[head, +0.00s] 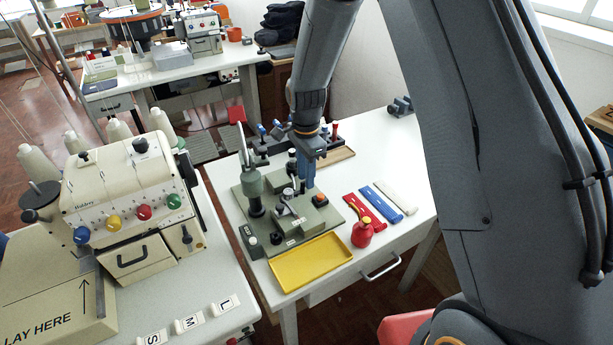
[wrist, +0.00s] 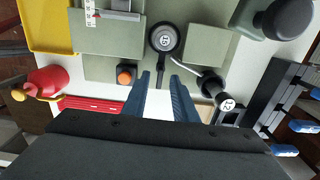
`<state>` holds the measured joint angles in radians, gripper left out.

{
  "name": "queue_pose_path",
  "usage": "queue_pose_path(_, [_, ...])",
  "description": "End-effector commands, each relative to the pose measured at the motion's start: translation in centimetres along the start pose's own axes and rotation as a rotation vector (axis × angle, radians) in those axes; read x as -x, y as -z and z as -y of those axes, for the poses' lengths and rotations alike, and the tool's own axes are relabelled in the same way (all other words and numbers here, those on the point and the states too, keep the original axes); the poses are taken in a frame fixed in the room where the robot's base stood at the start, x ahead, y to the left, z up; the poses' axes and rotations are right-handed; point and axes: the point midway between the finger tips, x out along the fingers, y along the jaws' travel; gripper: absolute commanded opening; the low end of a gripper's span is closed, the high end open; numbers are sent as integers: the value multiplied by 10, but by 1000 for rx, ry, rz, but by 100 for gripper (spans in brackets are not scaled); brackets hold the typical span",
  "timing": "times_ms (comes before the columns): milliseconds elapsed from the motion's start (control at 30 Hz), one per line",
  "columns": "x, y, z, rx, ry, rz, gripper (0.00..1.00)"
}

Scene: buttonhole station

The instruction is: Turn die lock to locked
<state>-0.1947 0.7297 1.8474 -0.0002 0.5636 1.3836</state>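A green-grey buttonhole fixture (head: 258,207) stands on the white table in the head view. In the wrist view, a black round knob marked 15 (wrist: 164,39) has a dark stem reaching toward my fingertips. A second dark-ended piece marked 12 (wrist: 226,104) sits on a bent metal rod to the right. I cannot tell for certain which part is the die lock. My gripper (wrist: 159,76) is open, with a gap between its blue fingers and nothing clearly held; in the head view (head: 307,183) it is over the fixture's back right.
A yellow tray (head: 311,262), a red bottle (head: 362,234) and red, blue and white strips (head: 381,204) lie at the front and right. A dark rack (head: 270,146) is behind the fixture. A cream sewing machine (head: 125,205) stands left.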

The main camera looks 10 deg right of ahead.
Motion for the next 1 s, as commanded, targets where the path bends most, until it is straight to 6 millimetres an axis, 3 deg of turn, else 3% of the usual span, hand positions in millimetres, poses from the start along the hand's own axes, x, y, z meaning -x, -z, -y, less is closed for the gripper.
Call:
queue_pose_path(500, [67, 1, 0, -2, 1, 0, 26])
queue_pose_path(1000, [75, 3, -5, 22, 3, -1, 26])
